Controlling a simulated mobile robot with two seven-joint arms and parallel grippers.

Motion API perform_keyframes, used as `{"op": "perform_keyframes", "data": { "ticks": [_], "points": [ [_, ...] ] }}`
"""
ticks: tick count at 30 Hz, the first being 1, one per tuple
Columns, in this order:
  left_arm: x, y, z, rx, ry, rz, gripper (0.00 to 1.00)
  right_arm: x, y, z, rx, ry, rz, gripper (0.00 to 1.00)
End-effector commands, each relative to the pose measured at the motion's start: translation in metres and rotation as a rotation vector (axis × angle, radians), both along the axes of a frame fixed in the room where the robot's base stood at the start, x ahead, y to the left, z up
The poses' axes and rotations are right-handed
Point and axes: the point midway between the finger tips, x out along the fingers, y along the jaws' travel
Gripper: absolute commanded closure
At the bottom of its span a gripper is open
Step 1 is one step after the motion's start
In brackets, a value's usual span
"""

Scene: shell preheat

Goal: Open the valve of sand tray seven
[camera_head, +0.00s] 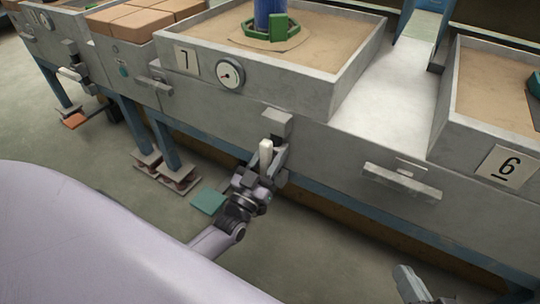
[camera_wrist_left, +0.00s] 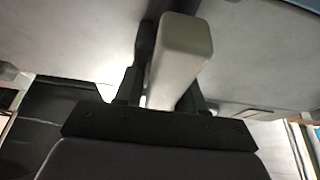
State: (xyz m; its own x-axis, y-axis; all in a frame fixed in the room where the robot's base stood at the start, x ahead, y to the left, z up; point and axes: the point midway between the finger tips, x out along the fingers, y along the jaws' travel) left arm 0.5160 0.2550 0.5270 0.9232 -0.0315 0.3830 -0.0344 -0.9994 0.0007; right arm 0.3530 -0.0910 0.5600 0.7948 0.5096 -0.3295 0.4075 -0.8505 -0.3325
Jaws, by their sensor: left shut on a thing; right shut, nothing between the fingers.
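Sand tray seven (camera_head: 310,85) is a grey box of sand with a "7" plate (camera_head: 187,61) and a round gauge (camera_head: 230,73) on its front. A pale valve handle (camera_head: 265,152) stands below its front wall, near a grey block. My left gripper (camera_head: 268,160) is shut on this handle. In the left wrist view the handle (camera_wrist_left: 185,50) is a pale rounded bar between the dark fingers (camera_wrist_left: 165,85). My right gripper (camera_head: 410,285) is at the bottom edge, shut and empty, away from the tray.
Tray six (camera_head: 505,165) stands to the right, with a grey bar handle (camera_head: 402,182) on the front left of it. A blue and green object (camera_head: 270,25) stands in tray seven's sand. Bricks (camera_head: 140,22) lie at upper left. A teal plate (camera_head: 208,201) is on the floor.

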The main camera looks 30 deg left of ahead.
Motion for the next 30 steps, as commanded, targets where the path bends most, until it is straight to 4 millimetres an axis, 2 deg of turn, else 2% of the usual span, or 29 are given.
{"op": "perform_keyframes", "data": {
  "ticks": [14,15,16,25,30],
  "points": [
    [0.000,0.000,-0.001,-0.020,0.003,-0.001,1.00,0.000,0.001,0.000,0.004,0.005,0.000,1.00],
    [0.000,0.000,-0.001,-0.020,0.003,-0.001,0.58,0.000,0.001,-0.001,0.004,0.006,-0.001,1.00],
    [0.000,0.000,-0.001,-0.020,0.003,-0.001,0.49,-0.001,0.001,-0.001,0.003,0.006,-0.001,1.00],
    [-0.001,0.000,-0.001,-0.016,0.003,0.000,0.49,-0.002,0.000,-0.003,-0.003,0.010,0.002,1.00],
    [-0.017,0.001,-0.007,-0.016,0.006,0.000,0.49,-0.002,-0.001,0.001,-0.009,0.010,0.000,1.00]
  ]
}}
